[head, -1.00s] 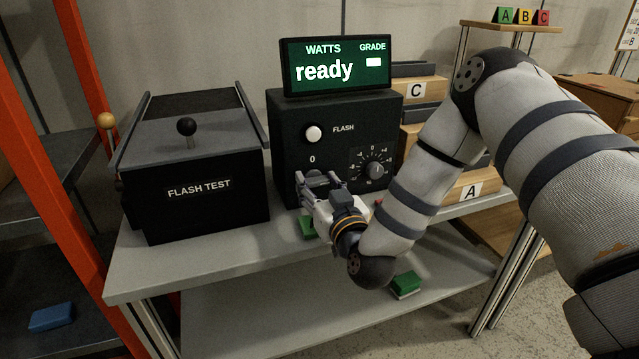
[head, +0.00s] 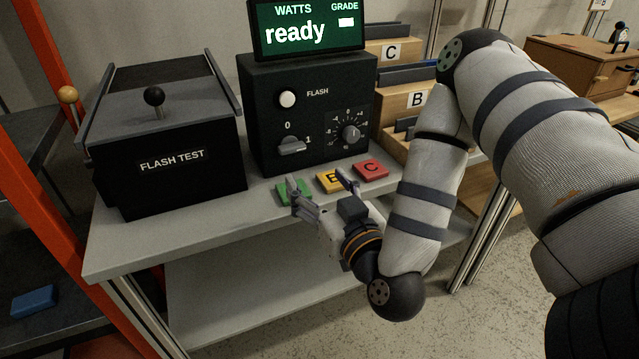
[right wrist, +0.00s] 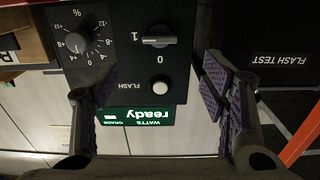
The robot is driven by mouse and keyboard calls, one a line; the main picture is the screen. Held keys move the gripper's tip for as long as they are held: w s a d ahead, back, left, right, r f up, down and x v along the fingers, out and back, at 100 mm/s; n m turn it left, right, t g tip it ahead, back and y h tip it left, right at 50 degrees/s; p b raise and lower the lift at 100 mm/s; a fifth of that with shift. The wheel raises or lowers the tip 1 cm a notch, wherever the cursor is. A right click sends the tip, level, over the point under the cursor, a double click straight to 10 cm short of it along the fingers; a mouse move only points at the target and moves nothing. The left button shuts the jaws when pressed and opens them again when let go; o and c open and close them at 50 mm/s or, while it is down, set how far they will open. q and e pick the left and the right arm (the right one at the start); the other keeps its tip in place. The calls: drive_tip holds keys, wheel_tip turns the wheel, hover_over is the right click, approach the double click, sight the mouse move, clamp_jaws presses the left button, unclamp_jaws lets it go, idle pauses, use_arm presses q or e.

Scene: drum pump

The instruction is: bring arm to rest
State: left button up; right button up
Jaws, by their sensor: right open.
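My right gripper (head: 319,184) is open and empty in front of the black flash panel (head: 262,130), over the table's front edge. In the right wrist view its two fingers (right wrist: 160,88) stand wide apart, with nothing between the pads and the panel upside down beyond. The rotary switch (head: 291,146) points toward 1, and the gripper is clear of it. The display (head: 306,30) reads "ready". My right arm reaches in from the right, bent at the elbow. My left gripper is not in view.
Green (head: 288,194), yellow B (head: 329,181) and red C (head: 370,170) blocks lie at the table's front, close by the gripper. The flash test box (head: 172,165) stands left. Lettered wooden bins (head: 398,100) stand right. An orange post (head: 48,80) is at far left.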

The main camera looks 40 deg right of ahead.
drive_tip(key=shift+s, duration=0.25)
drive_tip(key=shift+a, duration=0.1)
drive_tip(key=s+a+f+n+g+y, duration=0.1)
drive_tip(key=s+a+f+g+y, duration=0.15)
drive_tip(key=f, duration=0.45)
drive_tip(key=s+a+f+n+g+y, duration=0.1)
drive_tip(key=s+a+f+g+y, duration=0.1)
drive_tip(key=s+a+f+g, duration=0.3)
drive_tip(key=s+a+f+n+g+y, duration=0.15)
drive_tip(key=s+f+g, duration=0.35)
drive_tip(key=s+f, duration=0.55)
drive_tip(key=s+d+f+m+g+h, duration=0.1)
drive_tip(key=s+g, duration=0.6)
drive_tip(key=s, duration=0.9)
wheel_tip(320, 180, down, 2)
drive_tip(key=shift+s+d+f+h, duration=0.15)
drive_tip(key=shift+d+f+h, duration=0.05)
drive_tip(key=shift+d+h, duration=0.3)
drive_tip(key=shift+g, duration=0.25)
